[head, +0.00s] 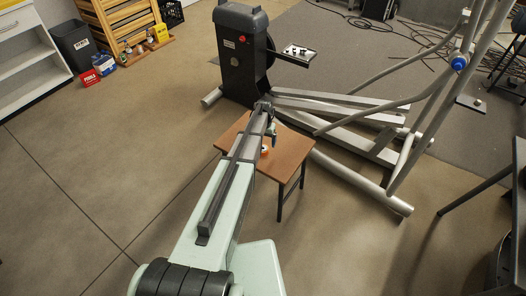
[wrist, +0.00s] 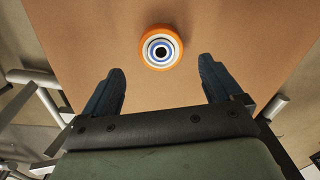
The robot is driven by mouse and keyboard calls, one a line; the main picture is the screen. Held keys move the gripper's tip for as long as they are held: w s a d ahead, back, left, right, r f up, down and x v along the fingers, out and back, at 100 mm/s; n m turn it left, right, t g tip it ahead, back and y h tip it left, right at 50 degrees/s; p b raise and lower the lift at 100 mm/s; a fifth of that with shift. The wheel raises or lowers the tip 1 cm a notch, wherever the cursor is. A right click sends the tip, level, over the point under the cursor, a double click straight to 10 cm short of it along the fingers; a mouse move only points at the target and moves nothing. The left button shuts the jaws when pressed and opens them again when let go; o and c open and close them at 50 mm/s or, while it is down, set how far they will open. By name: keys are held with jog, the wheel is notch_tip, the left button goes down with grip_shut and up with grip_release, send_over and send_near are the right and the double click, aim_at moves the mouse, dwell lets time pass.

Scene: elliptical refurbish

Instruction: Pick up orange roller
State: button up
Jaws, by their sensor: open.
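The orange roller (wrist: 160,47) is a round orange wheel with white and blue rings and a dark centre. It sits on a small brown table (wrist: 250,35). In the head view the roller (head: 265,149) shows small, partly behind my arm. My gripper (wrist: 160,82) is open and empty, with its two dark fingers apart. In the wrist view the roller lies beyond the fingertips, near the middle of the gap, not between them. In the head view my gripper (head: 271,126) is over the table top (head: 292,155), partly hidden by my arm.
A grey elliptical machine (head: 240,55) stands behind the table, its rails (head: 345,115) running close along the right. A black bin (head: 75,45), a wooden rack (head: 125,25) and small red and blue boxes are at the back left. The floor at left is clear.

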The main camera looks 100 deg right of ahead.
aim_at(263, 148)
jog(key=shift+w+a+f, duration=0.15)
jog(key=shift+f, duration=1.15)
jog(key=shift+w+a+f, duration=0.1)
jog(key=shift+w+f, duration=0.05)
jog(key=shift+f, duration=1.1)
jog(key=shift+c, duration=0.2)
